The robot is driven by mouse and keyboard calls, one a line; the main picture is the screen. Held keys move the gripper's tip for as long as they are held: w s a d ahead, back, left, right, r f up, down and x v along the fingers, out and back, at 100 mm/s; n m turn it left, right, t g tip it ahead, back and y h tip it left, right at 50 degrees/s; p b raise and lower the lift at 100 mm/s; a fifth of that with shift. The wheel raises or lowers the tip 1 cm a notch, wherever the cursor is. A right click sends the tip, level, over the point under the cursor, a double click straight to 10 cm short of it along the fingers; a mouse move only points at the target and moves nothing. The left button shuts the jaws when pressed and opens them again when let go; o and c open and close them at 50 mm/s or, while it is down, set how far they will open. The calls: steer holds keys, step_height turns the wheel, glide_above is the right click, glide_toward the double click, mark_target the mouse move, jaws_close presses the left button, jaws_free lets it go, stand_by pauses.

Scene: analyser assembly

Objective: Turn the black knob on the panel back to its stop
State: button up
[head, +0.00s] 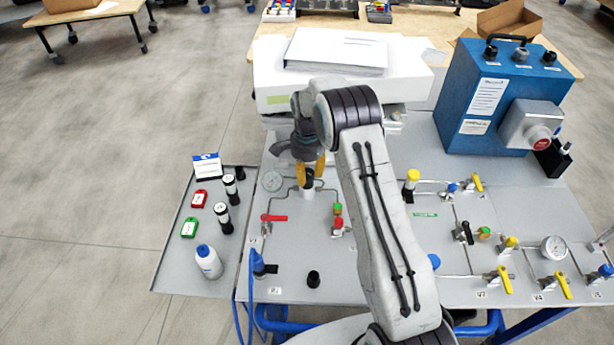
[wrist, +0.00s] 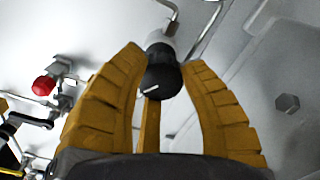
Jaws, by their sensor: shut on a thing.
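The black knob (wrist: 162,82) sits on a pale fitting with metal tubing in the wrist view, with a short white mark on its face pointing left and slightly down. My gripper (wrist: 164,62) has its yellow fingers on both sides of the knob, shut on it. In the head view my gripper (head: 311,172) points down at the grey panel (head: 300,235), left of my forearm. There the knob is mostly hidden by the fingers, with the pale fitting (head: 307,187) just below them.
A white machine (head: 275,88) with a binder stands behind. A blue box (head: 495,100) is at right. A side tray (head: 170,270) with bottles is at left.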

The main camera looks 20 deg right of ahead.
steer(key=n+b, duration=0.2)
steer(key=n, duration=0.4)
steer(key=shift+f+n+b, duration=0.15)
steer(key=shift+n+b, duration=0.15)
steer(key=shift+b, duration=0.05)
steer(key=n+b, duration=0.1)
steer(key=n, duration=0.9)
steer(key=shift+b, duration=0.35)
steer(key=n, duration=0.3)
steer(key=shift+n, duration=0.3)
steer(key=n, duration=0.6)
steer(key=shift+a, duration=0.1)
steer(key=o, duration=1.2)
